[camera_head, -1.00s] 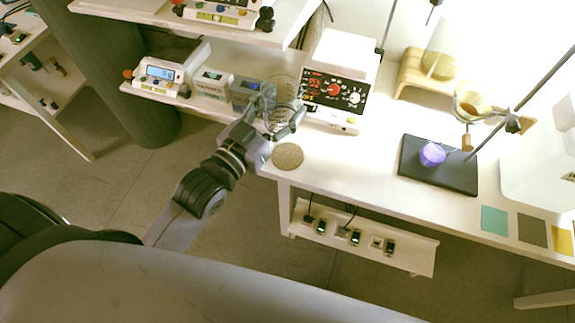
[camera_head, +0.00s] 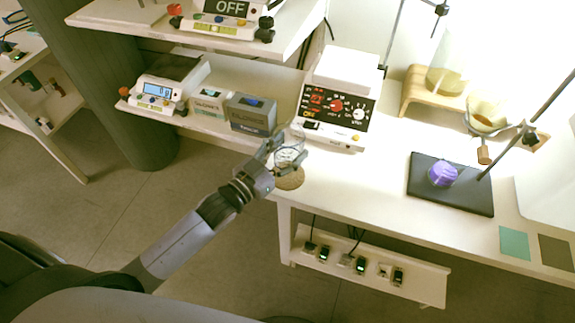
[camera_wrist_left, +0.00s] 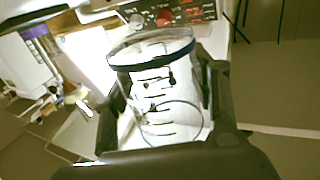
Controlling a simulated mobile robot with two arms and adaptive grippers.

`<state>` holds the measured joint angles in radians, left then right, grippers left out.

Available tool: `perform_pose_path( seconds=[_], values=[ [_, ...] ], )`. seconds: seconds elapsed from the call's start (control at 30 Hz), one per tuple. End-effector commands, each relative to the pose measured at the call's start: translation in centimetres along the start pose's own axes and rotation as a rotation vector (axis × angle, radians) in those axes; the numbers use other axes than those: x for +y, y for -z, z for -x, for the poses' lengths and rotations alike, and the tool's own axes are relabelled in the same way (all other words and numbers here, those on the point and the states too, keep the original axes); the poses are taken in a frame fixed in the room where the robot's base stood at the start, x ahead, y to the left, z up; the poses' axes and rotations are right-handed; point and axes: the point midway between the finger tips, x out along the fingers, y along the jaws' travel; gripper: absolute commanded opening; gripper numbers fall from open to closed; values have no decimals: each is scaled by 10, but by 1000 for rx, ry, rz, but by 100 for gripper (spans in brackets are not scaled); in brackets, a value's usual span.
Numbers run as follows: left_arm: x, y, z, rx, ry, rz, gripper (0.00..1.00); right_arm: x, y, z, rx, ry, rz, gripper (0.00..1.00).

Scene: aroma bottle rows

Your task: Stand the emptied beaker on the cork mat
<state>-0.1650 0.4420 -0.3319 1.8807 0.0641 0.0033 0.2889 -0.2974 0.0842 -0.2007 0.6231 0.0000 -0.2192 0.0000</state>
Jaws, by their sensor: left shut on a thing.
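A clear glass beaker (camera_head: 290,152) with dark scale marks is held in my left gripper (camera_head: 283,157). In the left wrist view the beaker (camera_wrist_left: 165,100) stands between the two dark fingers of the left gripper (camera_wrist_left: 160,95), and its blue-tinted rim is at the top. It looks empty. The round cork mat (camera_head: 290,179) lies near the front edge of the white bench. In the head view the beaker and gripper overlap the mat's far part. I cannot tell whether the beaker's base touches it. My right gripper is not in view.
A white hotplate unit with a dark control panel (camera_head: 337,108) stands just behind the beaker. A grey box (camera_head: 250,114) is to its left. A black stand base (camera_head: 462,198) carrying a purple-filled vessel (camera_head: 442,174) is to the right. Bare bench lies between mat and stand.

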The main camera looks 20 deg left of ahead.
Motion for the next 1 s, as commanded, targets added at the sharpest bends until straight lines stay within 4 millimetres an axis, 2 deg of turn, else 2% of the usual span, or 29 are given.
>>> perform_pose_path(
  seconds=[0.03, 0.23, 0.43, 0.9, 0.93, 1.0],
  values=[
    [0, -10, 0, 0, 0, 1, 19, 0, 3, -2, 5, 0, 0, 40],
    [0, -26, 0, 2, 0, 1, 19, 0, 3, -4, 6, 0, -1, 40],
    [0, -54, -1, 1, 1, -1, 19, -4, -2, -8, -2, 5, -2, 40],
    [0, -63, 0, 3, 0, 0, 19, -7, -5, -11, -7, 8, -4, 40],
    [0, -62, 0, 2, 0, 0, 56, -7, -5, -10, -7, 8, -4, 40],
    [0, -62, 0, 2, 0, 0, 60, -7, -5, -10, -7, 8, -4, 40]
  ],
)
